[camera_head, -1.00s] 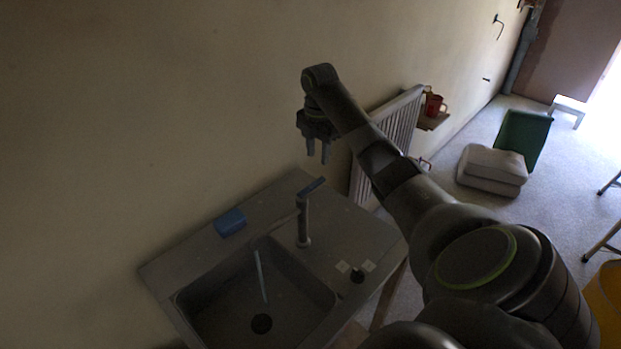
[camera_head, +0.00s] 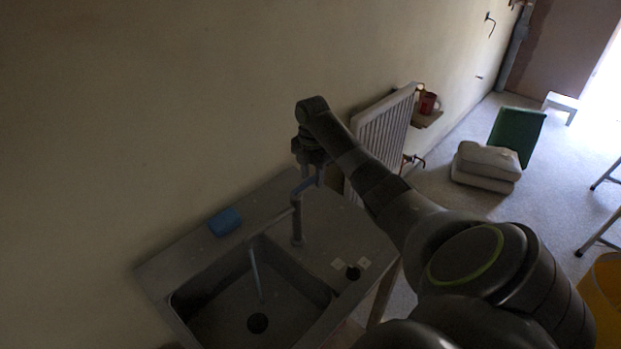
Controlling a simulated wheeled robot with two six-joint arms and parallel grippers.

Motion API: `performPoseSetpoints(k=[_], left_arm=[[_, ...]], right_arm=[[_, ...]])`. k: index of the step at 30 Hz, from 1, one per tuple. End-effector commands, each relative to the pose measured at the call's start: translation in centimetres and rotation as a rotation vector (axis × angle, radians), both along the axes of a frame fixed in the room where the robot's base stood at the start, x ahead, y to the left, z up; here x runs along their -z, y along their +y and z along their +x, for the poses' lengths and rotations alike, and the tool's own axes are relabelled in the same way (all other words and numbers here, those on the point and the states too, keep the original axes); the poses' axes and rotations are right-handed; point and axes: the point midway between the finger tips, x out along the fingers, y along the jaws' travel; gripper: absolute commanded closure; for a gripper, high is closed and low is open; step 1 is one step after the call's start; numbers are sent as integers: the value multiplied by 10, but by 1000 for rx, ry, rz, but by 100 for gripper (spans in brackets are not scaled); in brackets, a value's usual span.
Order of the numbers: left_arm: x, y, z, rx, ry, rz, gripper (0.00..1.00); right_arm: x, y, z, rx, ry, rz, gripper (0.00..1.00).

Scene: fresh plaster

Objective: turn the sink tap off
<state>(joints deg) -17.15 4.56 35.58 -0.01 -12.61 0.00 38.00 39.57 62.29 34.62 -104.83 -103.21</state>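The sink tap (camera_head: 297,221) stands upright on the grey sink unit's deck, behind the basin. Its blue lever (camera_head: 303,187) is at the top, and a pale stream of water (camera_head: 256,272) runs from its spout into the basin (camera_head: 225,312). My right gripper (camera_head: 311,178) points down from above at the lever. Its fingers are apart and show around the lever; whether they touch it I cannot tell. My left gripper is out of view.
A blue sponge-like block (camera_head: 225,222) lies on the sink deck by the wall. A white radiator (camera_head: 384,132) is on the wall close behind my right arm. A red mug (camera_head: 429,103) sits on a small shelf. Sacks (camera_head: 487,167) lie on the floor farther right.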

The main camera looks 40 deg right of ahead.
Motion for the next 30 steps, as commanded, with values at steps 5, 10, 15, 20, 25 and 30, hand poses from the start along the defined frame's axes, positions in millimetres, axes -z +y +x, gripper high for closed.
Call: performPoseSetpoints(k=[5, 10, 15, 20, 25, 30], left_arm=[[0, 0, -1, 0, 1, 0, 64], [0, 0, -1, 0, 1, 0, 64], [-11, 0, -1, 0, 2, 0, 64], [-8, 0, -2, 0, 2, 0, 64], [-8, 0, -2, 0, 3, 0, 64], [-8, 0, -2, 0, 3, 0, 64]], right_arm=[[0, 0, 0, 0, 0, 0, 87], [0, 0, 0, 2, 0, 0, 99], [-3, 2, -7, 100, 2, 1, 99], [1, 5, -16, 258, 0, 1, 99], [1, 8, -26, 422, 1, 3, 99], [1, 11, -36, 584, 0, 4, 99]])
